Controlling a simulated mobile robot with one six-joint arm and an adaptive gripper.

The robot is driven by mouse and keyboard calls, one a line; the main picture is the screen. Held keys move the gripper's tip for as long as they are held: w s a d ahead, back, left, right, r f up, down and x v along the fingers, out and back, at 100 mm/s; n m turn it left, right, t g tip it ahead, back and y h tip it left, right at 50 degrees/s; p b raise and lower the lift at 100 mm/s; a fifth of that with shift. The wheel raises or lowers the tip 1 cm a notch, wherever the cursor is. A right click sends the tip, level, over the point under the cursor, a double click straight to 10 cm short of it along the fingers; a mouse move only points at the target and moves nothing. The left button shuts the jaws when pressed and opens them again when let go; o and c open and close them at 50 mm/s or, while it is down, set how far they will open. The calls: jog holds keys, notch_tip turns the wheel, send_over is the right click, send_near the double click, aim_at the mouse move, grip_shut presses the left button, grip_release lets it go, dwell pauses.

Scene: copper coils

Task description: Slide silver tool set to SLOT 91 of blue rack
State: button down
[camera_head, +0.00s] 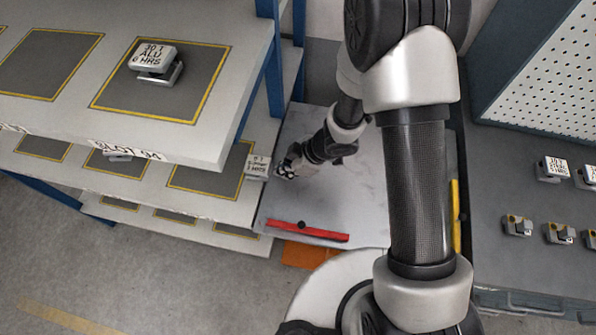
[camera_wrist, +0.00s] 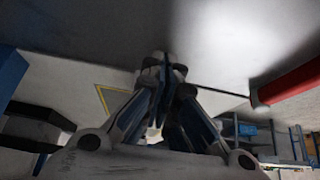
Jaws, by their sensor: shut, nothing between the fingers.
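A silver tool set (camera_head: 258,165) with a white label stands at the right edge of the blue rack's middle shelf (camera_head: 205,207), beside a yellow-outlined dark slot. My gripper (camera_head: 283,170) is just right of it, with its fingertips close to it; I cannot tell whether they touch. In the wrist view my gripper (camera_wrist: 165,65) has its fingers together with nothing held between them. Another silver tool set (camera_head: 155,62), labelled "30 T ALU 6 HRS", sits in a slot on the top shelf. A shelf label reads "SLOT 94" (camera_head: 125,150). I cannot read SLOT 91 anywhere.
The top shelf overhangs the middle shelf at left. A grey plate (camera_head: 380,205) with a red bar (camera_head: 308,232) lies below my arm. A dark bench at right (camera_head: 490,190) holds several small blocks, beneath a white perforated panel (camera_head: 545,80).

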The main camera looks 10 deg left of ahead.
aim_at(262, 165)
jog(key=shift+a, duration=0.5)
jog(key=shift+a+r, duration=0.15)
jog(key=shift+a, duration=0.2)
jog(key=a+p, duration=0.2)
jog(key=a, duration=0.1)
jog(key=a+p, duration=0.1)
jog(key=a, duration=0.2)
jog(key=a+p, duration=0.2)
jog(key=a, duration=0.1)
jog(key=shift+w+a+p, duration=0.35)
jog(key=shift+a, duration=0.55)
jog(key=v, duration=1.1)
jog(key=shift+d+r, duration=0.25)
jog(key=shift+r, duration=0.05)
jog(key=shift+w, duration=0.1)
